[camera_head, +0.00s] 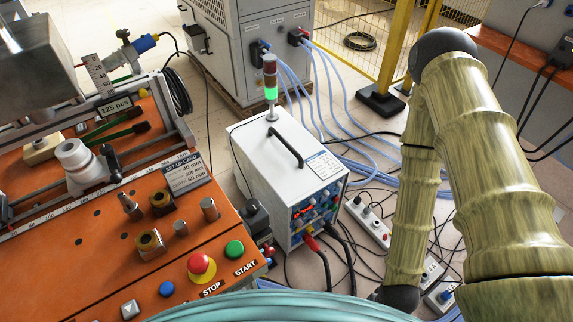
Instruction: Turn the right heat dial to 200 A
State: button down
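The induction heater, a white box (281,160) with a black top handle, stands on the floor at the centre. Its front panel (315,212) faces the lower right and carries a small red-lit display and several small coloured knobs. Knob labels and settings are too small to read, so I cannot tell which one is the right heat dial or where it points. Red and black cables come out low on the panel. My arm, in a bamboo-like skin, spans the right side. One link ends at a dark joint at the bottom edge. My gripper is not in view.
An orange workbench (95,250) with red STOP and green START buttons stands left of the heater. A signal tower (270,78) with a green light rises behind it. Power strips (367,220) and loose cables lie at its right. A grey cabinet (262,45) stands behind.

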aim_at(299, 223)
jog(key=z, duration=2.25)
jog(key=k, duration=0.7)
jog(key=u, duration=1.7)
